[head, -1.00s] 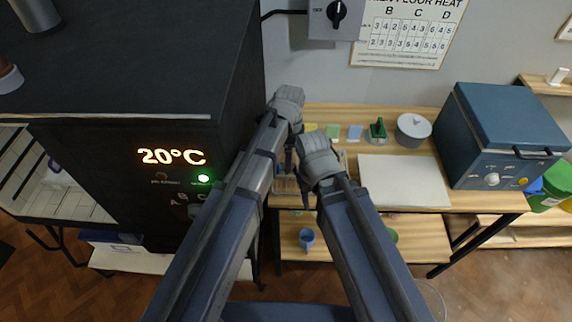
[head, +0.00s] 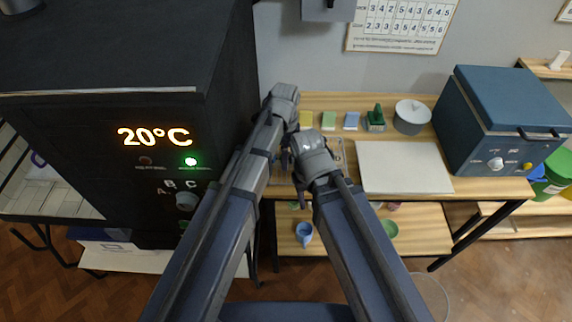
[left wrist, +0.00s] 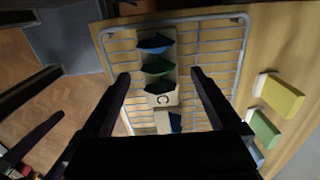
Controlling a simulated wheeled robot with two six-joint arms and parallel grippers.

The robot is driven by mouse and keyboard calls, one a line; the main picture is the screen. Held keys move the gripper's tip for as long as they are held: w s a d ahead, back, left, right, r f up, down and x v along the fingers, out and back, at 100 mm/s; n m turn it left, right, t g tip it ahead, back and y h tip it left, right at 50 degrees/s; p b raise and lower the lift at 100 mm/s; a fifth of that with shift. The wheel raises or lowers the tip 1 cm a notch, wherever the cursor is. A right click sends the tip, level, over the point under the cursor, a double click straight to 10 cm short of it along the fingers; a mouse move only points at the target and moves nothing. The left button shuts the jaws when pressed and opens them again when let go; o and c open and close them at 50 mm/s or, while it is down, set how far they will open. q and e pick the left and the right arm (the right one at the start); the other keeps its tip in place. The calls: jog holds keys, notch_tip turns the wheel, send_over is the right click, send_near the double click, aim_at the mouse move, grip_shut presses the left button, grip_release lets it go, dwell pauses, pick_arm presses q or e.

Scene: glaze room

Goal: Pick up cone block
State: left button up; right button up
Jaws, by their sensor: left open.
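The cone block (left wrist: 161,97) is a pale strip marked C, with blue, green and near-black pointed cones standing in a row on it. It lies on a wire rack (left wrist: 214,41) in the left wrist view. My left gripper (left wrist: 160,73) is open, its two dark fingers on either side of the block in the picture; I cannot tell how far above it they are. In the head view my left gripper (head: 285,155) is over the left end of the table and the block is hidden behind my arms. My right gripper (head: 298,180) is beside it, its jaws unclear.
A second pale piece with blue (left wrist: 168,122) lies close to the block. Yellow (head: 305,119), green (head: 329,120) and blue (head: 352,120) tiles line the table's back. A white board (head: 404,167) lies to the right. A black kiln (head: 100,110) stands close at left.

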pick_arm(q)
notch_tip(320, 180, down, 2)
jog(key=shift+f+b, duration=0.2)
jog(key=shift+b, duration=0.5)
jog(key=shift+r, duration=0.1)
pick_arm(e)
notch_tip(320, 180, down, 2)
jog(key=shift+f, duration=0.1)
pick_arm(q)
jog(key=c, duration=1.5)
jog(key=shift+c, duration=0.2)
notch_tip(320, 180, up, 10)
jog(key=p, duration=1)
pick_arm(e)
notch_tip(320, 180, up, 10)
